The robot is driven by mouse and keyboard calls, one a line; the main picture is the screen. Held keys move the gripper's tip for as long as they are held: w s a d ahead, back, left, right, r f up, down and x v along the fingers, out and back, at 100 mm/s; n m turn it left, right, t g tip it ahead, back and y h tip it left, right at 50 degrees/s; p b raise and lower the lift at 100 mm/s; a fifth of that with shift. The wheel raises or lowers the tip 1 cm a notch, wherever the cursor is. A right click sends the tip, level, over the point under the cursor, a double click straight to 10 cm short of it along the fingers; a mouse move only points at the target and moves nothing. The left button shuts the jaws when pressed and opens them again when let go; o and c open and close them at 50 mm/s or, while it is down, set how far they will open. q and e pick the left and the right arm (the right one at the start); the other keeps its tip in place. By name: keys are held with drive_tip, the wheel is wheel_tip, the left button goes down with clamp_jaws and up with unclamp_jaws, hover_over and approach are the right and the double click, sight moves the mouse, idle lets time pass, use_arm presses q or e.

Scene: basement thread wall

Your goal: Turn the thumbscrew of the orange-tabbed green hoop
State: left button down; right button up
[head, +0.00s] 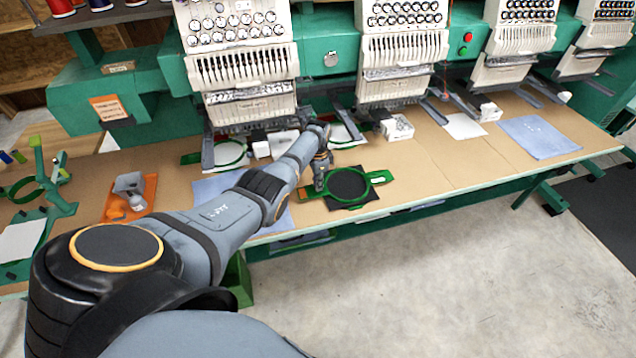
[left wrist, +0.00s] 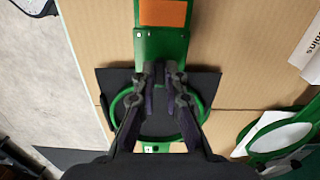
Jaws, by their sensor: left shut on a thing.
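The green hoop (head: 352,207) with black cloth lies on the tan table in front of the machines. Its orange tab (left wrist: 163,13) is on a green bracket at the top of the left wrist view, where the hoop's ring (left wrist: 204,113) is partly covered by my fingers. My left gripper (head: 319,186) points down at the tab side of the hoop. In the left wrist view its fingertips (left wrist: 164,70) are close together at the ring's edge by the bracket. It is shut on the thumbscrew, which the fingertips hide. My right gripper is not in view.
Another green hoop (left wrist: 245,137) with white cloth lies close by. An orange tray (head: 146,188) and a green stand (head: 50,185) are to the left. Embroidery heads (head: 240,65) hang over the table's back. A blue cloth (head: 537,137) lies at the right.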

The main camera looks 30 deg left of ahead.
use_arm(q)
drive_tip(key=shift+m, duration=0.4)
drive_tip(key=c, duration=1.4)
unclamp_jaws()
wheel_tip(320, 180, up, 12)
